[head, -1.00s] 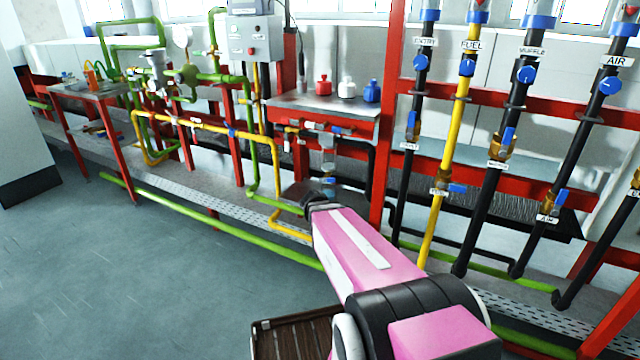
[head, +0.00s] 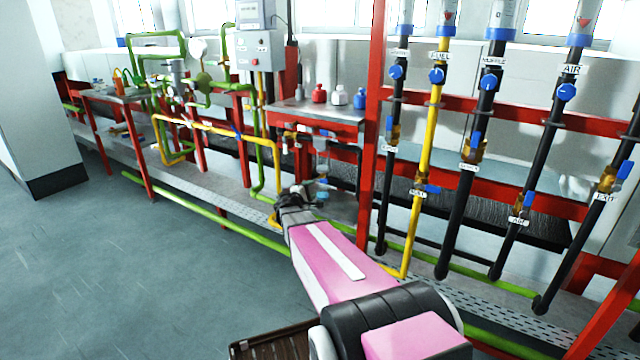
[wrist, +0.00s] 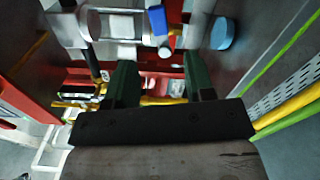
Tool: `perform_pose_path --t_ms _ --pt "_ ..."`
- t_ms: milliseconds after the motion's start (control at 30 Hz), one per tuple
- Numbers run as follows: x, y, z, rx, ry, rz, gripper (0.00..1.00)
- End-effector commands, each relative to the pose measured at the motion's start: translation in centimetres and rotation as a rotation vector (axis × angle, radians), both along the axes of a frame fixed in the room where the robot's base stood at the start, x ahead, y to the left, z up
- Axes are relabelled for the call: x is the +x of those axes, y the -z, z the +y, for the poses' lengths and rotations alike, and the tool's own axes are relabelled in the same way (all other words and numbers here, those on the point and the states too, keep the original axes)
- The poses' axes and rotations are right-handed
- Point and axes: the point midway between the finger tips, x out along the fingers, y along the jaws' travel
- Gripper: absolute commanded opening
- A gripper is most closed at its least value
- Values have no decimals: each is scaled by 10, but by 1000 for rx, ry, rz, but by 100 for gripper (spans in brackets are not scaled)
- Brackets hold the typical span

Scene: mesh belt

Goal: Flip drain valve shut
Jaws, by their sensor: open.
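My gripper (head: 298,194) is at the end of my pink arm, low in front of the red bench in the head view. In the wrist view its two dark green fingers (wrist: 160,78) are spread apart, with nothing between them. Beyond the fingertips, a small blue lever (wrist: 157,19) sits on pale and brassy fittings. A round blue piece (wrist: 223,34) is to its right, apart from the fingers. In the head view, a clear bowl-like fitting (head: 321,166) with blue parts hangs under the bench, just above the gripper. No label marks the drain valve, so I cannot tell which part it is.
The red bench (head: 335,113) carries red, white and blue bottles. Labelled vertical pipes with blue valves, such as the yellow fuel pipe (head: 420,190), stand to the right. Green and yellow pipes run left. The floor (head: 130,260) at left is clear.

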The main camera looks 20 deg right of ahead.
Motion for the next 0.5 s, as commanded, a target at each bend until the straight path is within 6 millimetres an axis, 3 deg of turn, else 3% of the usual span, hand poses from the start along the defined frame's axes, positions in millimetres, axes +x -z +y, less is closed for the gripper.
perform_pose_path --t_ms 300,500 --pt "37 1 -45 2 1 -1 49" --pt "52 0 -64 2 -1 -1 49"
